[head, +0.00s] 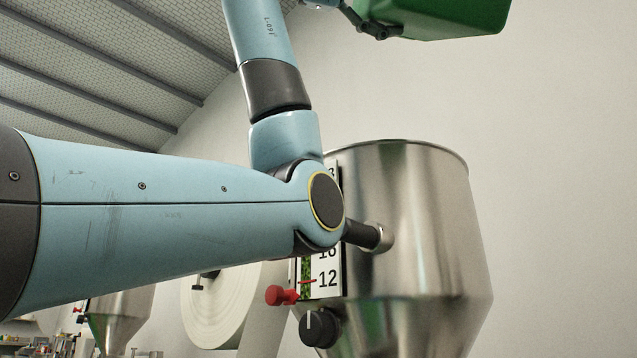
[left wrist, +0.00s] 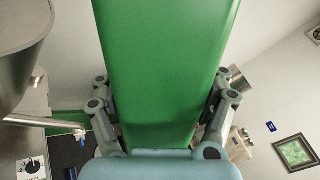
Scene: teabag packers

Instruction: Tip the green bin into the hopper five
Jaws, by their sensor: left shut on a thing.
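The green bin (head: 450,15) is held high at the top of the head view, above the rim of a steel hopper (head: 420,220), and is partly cut off by the frame. My left gripper (head: 372,24) is shut on it; the left wrist view shows the bin (left wrist: 165,60) between both fingers. The bin's mouth and contents are hidden. The hopper stands at right of centre with a numbered level gauge (head: 326,280) on its side. Its number as a hopper cannot be read. A steel hopper rim also shows in the left wrist view (left wrist: 20,45). My right gripper is not in view.
A red-handled valve (head: 282,295) and a black knob (head: 318,328) stick out by the hopper. A white paper roll (head: 222,308) is behind my left arm. A smaller steel hopper (head: 120,318) stands farther back at left. The space right of the hopper is clear.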

